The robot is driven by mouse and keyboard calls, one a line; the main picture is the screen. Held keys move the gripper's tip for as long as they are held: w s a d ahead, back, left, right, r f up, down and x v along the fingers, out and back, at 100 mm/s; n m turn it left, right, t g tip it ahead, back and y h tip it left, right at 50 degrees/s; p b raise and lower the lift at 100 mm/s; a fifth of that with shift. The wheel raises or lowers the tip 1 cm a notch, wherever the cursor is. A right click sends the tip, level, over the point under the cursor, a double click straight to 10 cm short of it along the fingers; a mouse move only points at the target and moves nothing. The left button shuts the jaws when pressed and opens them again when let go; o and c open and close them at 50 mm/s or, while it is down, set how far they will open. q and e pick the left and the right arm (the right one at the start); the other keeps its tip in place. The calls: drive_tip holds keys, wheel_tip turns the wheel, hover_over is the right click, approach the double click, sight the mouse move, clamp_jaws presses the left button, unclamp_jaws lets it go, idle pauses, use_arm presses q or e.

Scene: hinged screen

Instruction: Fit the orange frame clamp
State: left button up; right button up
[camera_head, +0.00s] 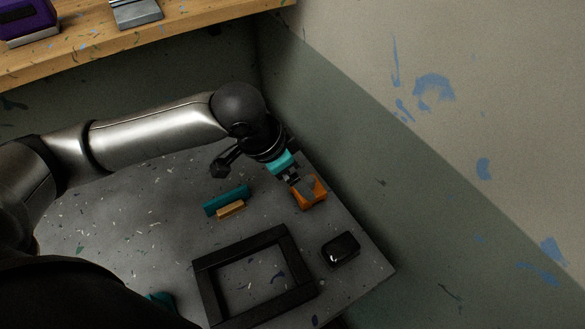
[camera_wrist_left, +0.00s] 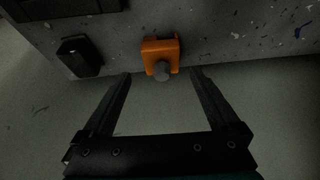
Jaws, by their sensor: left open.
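The orange frame clamp (camera_head: 316,198) sits on the grey table near its right edge, close to the wall. It has a grey knob; in the left wrist view the clamp (camera_wrist_left: 160,48) lies ahead, roughly centred between the fingertips. My left gripper (camera_head: 296,182) is at the clamp's upper left in the head view, partly overlapping it. In the left wrist view my left gripper (camera_wrist_left: 161,75) is open, with nothing gripped. The black frame (camera_head: 204,278) lies on the table nearer the front. My right gripper is not in view.
A black box-like object (camera_head: 341,249) sits between the black frame and the table's right edge. A teal block (camera_head: 226,199) and a yellow-orange block (camera_head: 231,209) lie behind the frame. A wooden shelf (camera_head: 90,40) runs along the back. A wall stands close on the right.

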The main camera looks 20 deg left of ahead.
sight(310, 179)
use_arm(q)
drive_tip(key=b+x, duration=0.4)
drive_tip(key=shift+a, duration=0.1)
drive_tip(key=shift+f, duration=0.25)
drive_tip(key=shift+p+x, duration=0.3)
drive_tip(key=shift+x, duration=0.75)
drive_tip(key=shift+w+r, duration=0.1)
drive_tip(key=c, duration=1.2)
wheel_tip(310, 179, up, 4)
drive_tip(key=p, duration=0.6)
